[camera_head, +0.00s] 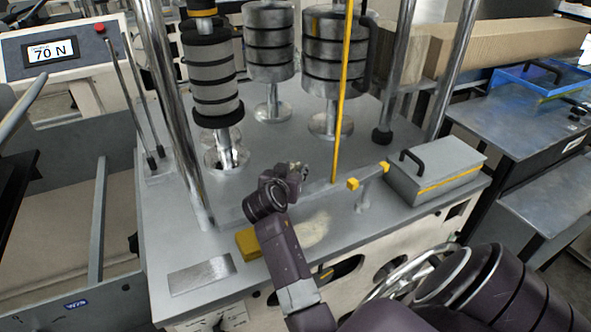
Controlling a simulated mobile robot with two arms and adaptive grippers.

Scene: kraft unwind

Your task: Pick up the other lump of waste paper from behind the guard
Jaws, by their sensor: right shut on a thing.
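My right gripper (292,176) is over the grey machine deck (260,150), at the foot of the low grey rail of the guard. It is shut on a small, pale, crumpled lump of waste paper (298,167), mostly hidden by the fingers. The guard shows as an upright yellow edge (342,90) just right of the gripper; I cannot tell whether a clear panel spans from it to the chrome post on the left. No other paper lump is clear to see. My left gripper is out of view.
Weight stacks (211,80) on spindles stand behind the gripper. A yellow block (248,242) and a pale dusty patch (311,229) lie in front. A yellow-ended bracket (369,174) and a grey handled box (436,170) stand right. A display (52,51) reads 70 N.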

